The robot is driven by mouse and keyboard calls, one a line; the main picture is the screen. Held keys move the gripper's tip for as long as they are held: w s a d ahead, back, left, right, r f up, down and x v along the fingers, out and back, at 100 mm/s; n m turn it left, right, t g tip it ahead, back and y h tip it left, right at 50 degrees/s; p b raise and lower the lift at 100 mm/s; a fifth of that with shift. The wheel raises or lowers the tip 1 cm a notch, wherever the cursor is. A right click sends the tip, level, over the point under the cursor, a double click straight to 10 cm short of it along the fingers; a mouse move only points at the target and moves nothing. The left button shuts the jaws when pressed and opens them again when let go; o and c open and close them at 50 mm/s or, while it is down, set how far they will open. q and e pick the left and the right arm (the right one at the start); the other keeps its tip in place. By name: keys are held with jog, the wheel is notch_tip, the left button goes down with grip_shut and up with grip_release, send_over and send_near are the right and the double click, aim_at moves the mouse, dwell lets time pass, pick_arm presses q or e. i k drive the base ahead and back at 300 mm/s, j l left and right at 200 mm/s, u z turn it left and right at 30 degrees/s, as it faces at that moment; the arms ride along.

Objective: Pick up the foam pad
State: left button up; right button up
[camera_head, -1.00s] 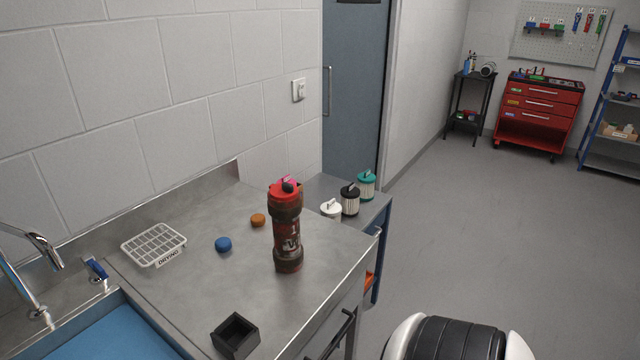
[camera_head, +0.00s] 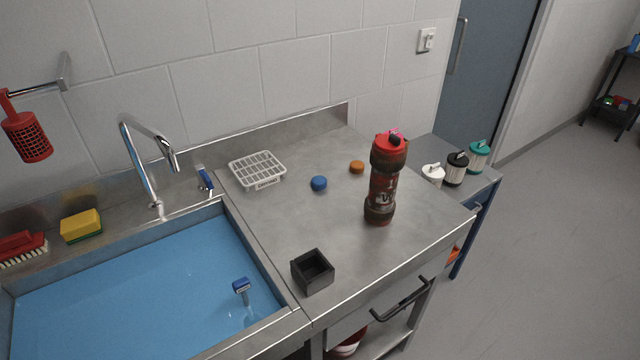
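Neither of my grippers is in view. I cannot tell for sure which item is the foam pad. A yellow block with a green layer (camera_head: 81,226), like a sponge, lies on the sink's back ledge at the left. A small blue round piece (camera_head: 319,183) and a small orange round piece (camera_head: 357,167) lie apart on the steel counter (camera_head: 330,225). A red and dark, dirty-looking cylinder (camera_head: 382,185) stands upright to their right. A black open box (camera_head: 313,271) sits near the counter's front edge.
A sink (camera_head: 140,290) filled with blue holds a small blue-headed item (camera_head: 241,287). A faucet (camera_head: 150,165), a red brush (camera_head: 22,248) and a white drying rack (camera_head: 257,170) are around it. Several lidded canisters (camera_head: 456,168) stand on the side surface at right. Mid-counter is clear.

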aim_at(318, 182)
jog(key=i+l+u, duration=0.1)
jog(key=l, duration=0.35)
jog(key=i+l+u, duration=0.15)
jog(key=l, duration=0.25)
jog(key=l+u, duration=0.1)
jog(key=l, duration=0.35)
jog(key=i, duration=0.05)
